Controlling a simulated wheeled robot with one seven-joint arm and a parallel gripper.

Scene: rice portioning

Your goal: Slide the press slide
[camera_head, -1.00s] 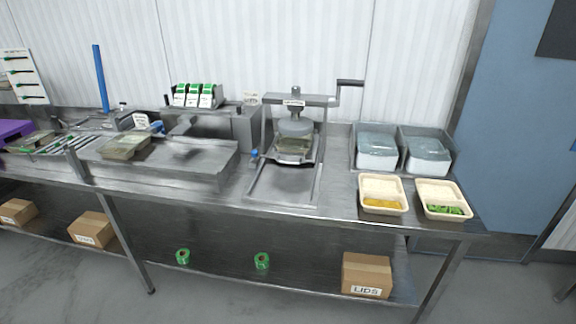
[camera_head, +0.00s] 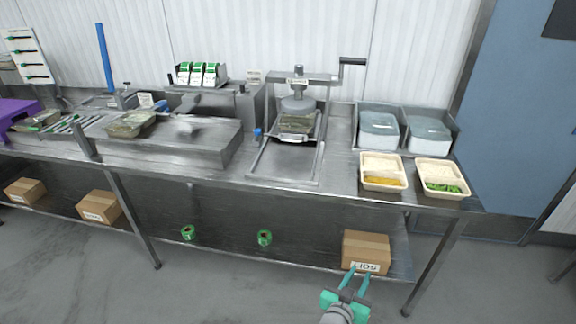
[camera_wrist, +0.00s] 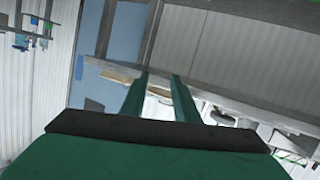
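The press (camera_head: 298,104) stands on the steel table, with a crank handle at its upper right and a round plunger under its crossbar. Its slide (camera_head: 291,138) sits under the plunger at the back of the rail frame (camera_head: 284,178), and a tray (camera_head: 296,123) rests on it. The front part of the rails is empty. My gripper (camera_head: 355,279) is low in front of the table, by the lower shelf, well below and apart from the press. In the wrist view its two teal fingers (camera_wrist: 160,95) are apart with nothing between them.
Two filled food trays (camera_head: 381,183) (camera_head: 440,190) and grey bins (camera_head: 377,132) stand right of the press. A raised steel unit (camera_head: 190,150) is at its left. A cardboard LIDS box (camera_head: 366,249) lies on the lower shelf behind my gripper. The table's front edge lies above my gripper.

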